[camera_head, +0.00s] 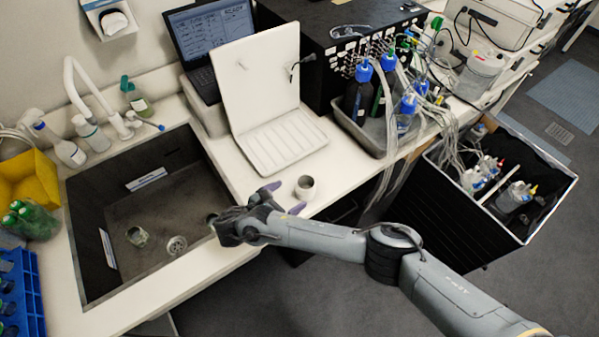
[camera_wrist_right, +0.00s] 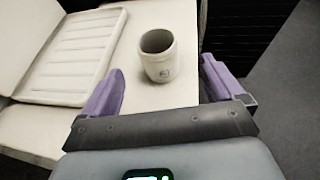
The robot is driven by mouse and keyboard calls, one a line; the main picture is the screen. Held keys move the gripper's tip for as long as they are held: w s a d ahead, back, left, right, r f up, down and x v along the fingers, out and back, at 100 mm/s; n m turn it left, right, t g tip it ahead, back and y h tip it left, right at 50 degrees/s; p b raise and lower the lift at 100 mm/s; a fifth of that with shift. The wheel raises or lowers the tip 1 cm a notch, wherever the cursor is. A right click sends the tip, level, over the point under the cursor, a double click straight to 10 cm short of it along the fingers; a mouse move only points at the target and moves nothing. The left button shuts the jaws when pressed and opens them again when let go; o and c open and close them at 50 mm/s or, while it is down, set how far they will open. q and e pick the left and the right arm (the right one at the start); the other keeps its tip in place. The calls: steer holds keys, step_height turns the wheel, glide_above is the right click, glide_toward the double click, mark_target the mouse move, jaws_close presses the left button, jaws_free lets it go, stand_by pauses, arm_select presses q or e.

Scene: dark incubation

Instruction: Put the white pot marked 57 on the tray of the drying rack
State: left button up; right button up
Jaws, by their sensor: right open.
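The white pot (camera_head: 305,187) stands upright on the white counter, to the right of the drying rack. In the right wrist view the pot (camera_wrist_right: 158,58) shows a dark open top and a small mark on its side, too small to read. The drying rack (camera_head: 262,85) has a tall white back panel and a ribbed white tray (camera_head: 284,143), which looks empty; the tray also shows in the right wrist view (camera_wrist_right: 78,55). My right gripper (camera_head: 285,197) is open, with its purple fingers (camera_wrist_right: 161,88) apart and the pot just beyond and between them. My left gripper is not in view.
A sink (camera_head: 190,215) with a small pot (camera_head: 137,236) in it lies left of my right arm. A grey tray of bottles (camera_head: 368,135) and a black instrument (camera_head: 335,40) stand behind the pot. Counter around the pot is clear.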

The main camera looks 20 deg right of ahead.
mark_target(299, 189)
steer(key=shift+w+d+f+b, duration=0.45)
steer(key=shift+w+b, duration=0.2)
steer(key=shift+w, duration=0.05)
steer(key=b+x, duration=0.2)
steer(key=b, duration=0.1)
steer(key=shift+d+f, duration=0.3)
steer(key=shift+d, duration=0.1)
steer(key=shift+w+d+b, duration=0.3)
steer(key=shift+d+b, duration=0.25)
steer(key=shift+d, duration=0.05)
steer(key=shift+p+x, duration=0.6)
steer(key=shift+x, duration=1.35)
steer(key=shift+w+d+f, duration=0.2)
steer(key=shift+d+f, duration=0.25)
steer(key=shift+d, duration=0.1)
steer(key=c, duration=1.2)
steer(key=shift+r, duration=0.2)
